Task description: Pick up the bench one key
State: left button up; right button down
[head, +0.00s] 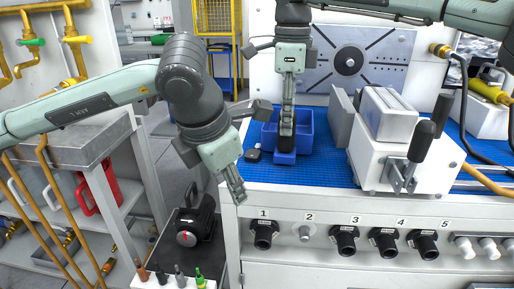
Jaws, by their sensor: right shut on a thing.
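My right gripper (287,103) points straight down in front of the blue bin (268,136) on the bench. It is shut on a narrow dark thing (286,124), which appears to be the bench one key; its exact shape is hard to make out. The thing hangs upright below the fingertips, with a blue part at its lower end in front of the bin. I cannot tell whether it touches the bin or mat. My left gripper (237,190) points down and to the right near the bench's front left corner. Its fingers look close together, seen from the side, and nothing shows between them.
A small black object (253,155) lies on the blue mat (318,173). A white machine with black levers (422,141) stands right of the bin. A grey cart (72,145) stands left.

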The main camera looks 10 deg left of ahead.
pick_arm(q)
jog(key=s+m, duration=0.1)
jog(key=m, duration=2.7)
send_near(253, 153)
jog(key=f, duration=0.2)
jog(key=s+f, duration=0.1)
jog(key=f, duration=0.1)
jog(key=shift+s+f, duration=0.15)
jog(key=shift+s, duration=0.05)
jog(key=w, duration=0.2)
jog(key=shift+w+d, duration=0.2)
jog(key=shift+w, duration=0.15)
jog(key=shift+w+x, duration=0.25)
jog(key=shift+x, duration=0.9)
jog(key=shift+w+f, duration=0.2)
jog(key=shift+f, duration=0.15)
jog(key=c, duration=0.8)
jog(key=s+a+r, duration=0.2)
jog(key=s+r, duration=0.6)
jog(key=s, duration=0.6)
